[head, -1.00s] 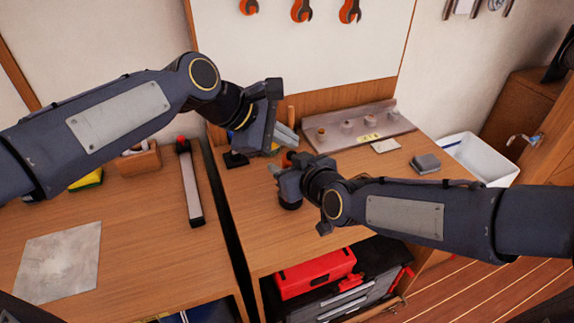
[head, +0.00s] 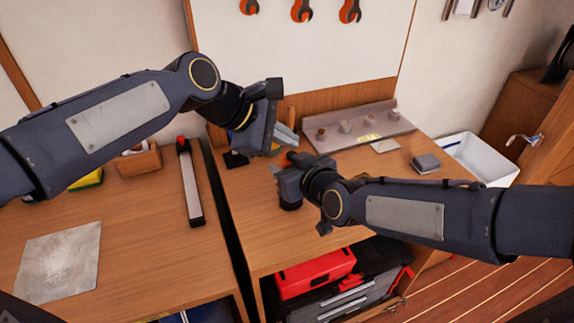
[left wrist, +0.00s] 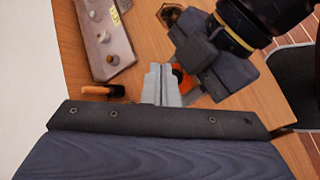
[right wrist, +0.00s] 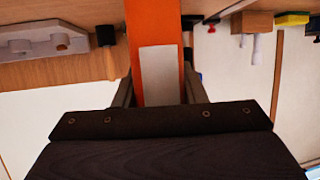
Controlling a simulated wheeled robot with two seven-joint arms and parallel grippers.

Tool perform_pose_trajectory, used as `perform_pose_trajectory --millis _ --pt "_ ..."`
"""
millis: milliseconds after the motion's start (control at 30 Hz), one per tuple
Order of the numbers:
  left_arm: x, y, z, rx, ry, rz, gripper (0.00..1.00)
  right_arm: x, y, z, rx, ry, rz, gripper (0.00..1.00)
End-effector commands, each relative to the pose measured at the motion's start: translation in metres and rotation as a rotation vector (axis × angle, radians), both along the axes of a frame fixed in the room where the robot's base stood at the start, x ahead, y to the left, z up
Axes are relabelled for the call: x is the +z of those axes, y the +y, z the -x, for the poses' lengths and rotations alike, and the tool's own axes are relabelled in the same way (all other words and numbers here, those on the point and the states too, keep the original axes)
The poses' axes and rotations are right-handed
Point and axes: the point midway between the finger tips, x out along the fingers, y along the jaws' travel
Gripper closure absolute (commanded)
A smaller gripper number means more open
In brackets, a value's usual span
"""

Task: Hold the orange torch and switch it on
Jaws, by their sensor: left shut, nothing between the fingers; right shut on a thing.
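The orange torch shows best in the right wrist view (right wrist: 150,25), an orange body with a pale label. My right gripper (right wrist: 158,92) is shut around it, one finger on each side. In the head view the right gripper (head: 277,170) hides most of the torch; a dark round end (head: 291,203) shows below it, at or just above the bench. My left gripper (head: 290,138) is shut and empty, above the right one. In the left wrist view its fingertips (left wrist: 164,85) are close to the torch's orange end (left wrist: 187,83); I cannot tell whether they touch.
A grey knob rack (head: 375,125) stands at the back of the bench. A grey box (head: 425,164) and a white bin (head: 480,158) are to the right. A grey bar with a red end (head: 191,185) lies left of the gap. A red toolbox (head: 315,272) sits below.

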Motion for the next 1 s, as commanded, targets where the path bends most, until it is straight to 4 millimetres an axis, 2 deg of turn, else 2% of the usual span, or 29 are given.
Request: perform_pose_trajectory --millis 1000 --pt "-0.0100 0.0001 0.0000 0.000 0.000 0.000 1.00 -0.0001 0.0001 0.0001 0.000 0.000 0.000 0.92"
